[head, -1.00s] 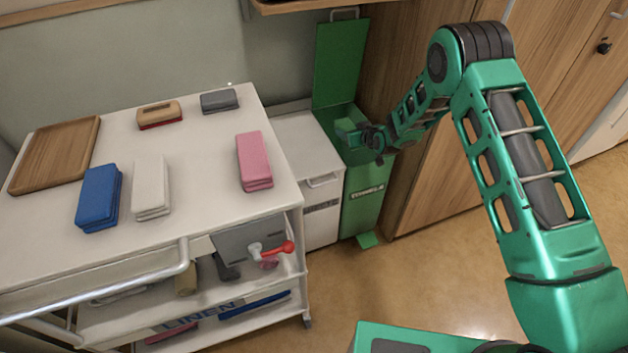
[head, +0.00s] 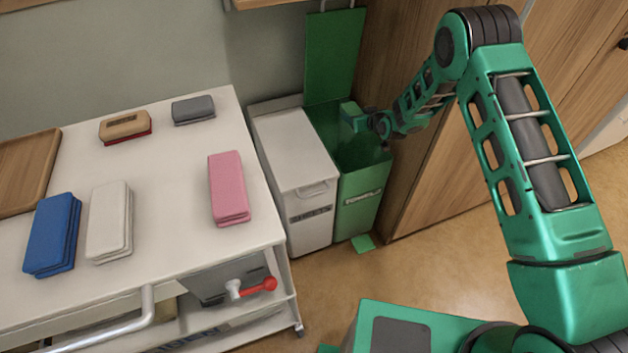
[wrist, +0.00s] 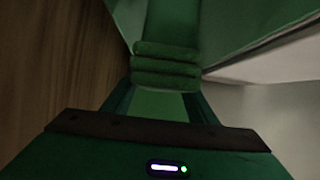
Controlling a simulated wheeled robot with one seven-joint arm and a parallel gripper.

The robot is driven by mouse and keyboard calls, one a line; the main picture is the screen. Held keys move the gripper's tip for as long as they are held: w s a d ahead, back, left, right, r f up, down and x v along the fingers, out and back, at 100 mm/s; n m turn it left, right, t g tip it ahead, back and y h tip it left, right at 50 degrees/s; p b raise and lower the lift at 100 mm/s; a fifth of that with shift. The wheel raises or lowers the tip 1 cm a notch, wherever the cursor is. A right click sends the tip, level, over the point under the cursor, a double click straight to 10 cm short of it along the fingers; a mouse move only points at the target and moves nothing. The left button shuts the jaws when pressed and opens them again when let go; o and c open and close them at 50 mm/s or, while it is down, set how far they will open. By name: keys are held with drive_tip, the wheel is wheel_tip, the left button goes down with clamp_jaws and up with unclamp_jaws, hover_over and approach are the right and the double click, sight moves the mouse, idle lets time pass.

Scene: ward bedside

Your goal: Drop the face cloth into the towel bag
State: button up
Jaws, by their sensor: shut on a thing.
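The towel bag (head: 357,205) is a green, open-topped bin with a label that seems to read "TOWELS" and a raised green lid (head: 333,55), at the centre right of the head view. My gripper (head: 364,121) is over its opening, near the back by the wooden cabinet. It is shut on a folded green face cloth (head: 351,115), which points left. In the wrist view the cloth (wrist: 165,66) shows as stacked folds beyond my fingers (wrist: 160,103). The fingertips are hard to make out in the dark. How far the cloth is above the bin floor is unclear.
A white bin (head: 298,165) with a closed lid stands directly left of the towel bag. The white trolley (head: 165,200) holds folded pink (head: 228,187), white (head: 110,220) and blue (head: 52,233) cloths. A wooden cabinet (head: 440,165) borders the right side.

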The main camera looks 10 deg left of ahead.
drive_tip(key=f, duration=0.1)
drive_tip(key=a+f, duration=0.1)
drive_tip(key=f, duration=0.1)
drive_tip(key=shift+s+a, duration=0.2)
drive_tip(key=shift+a, duration=0.05)
drive_tip(key=shift+a+f, duration=0.1)
drive_tip(key=shift+f, duration=0.45)
drive_tip(key=o, duration=1.1)
drive_tip(key=v, duration=1)
drive_tip(key=shift+s+d, duration=0.25)
drive_tip(key=shift+d, duration=0.1)
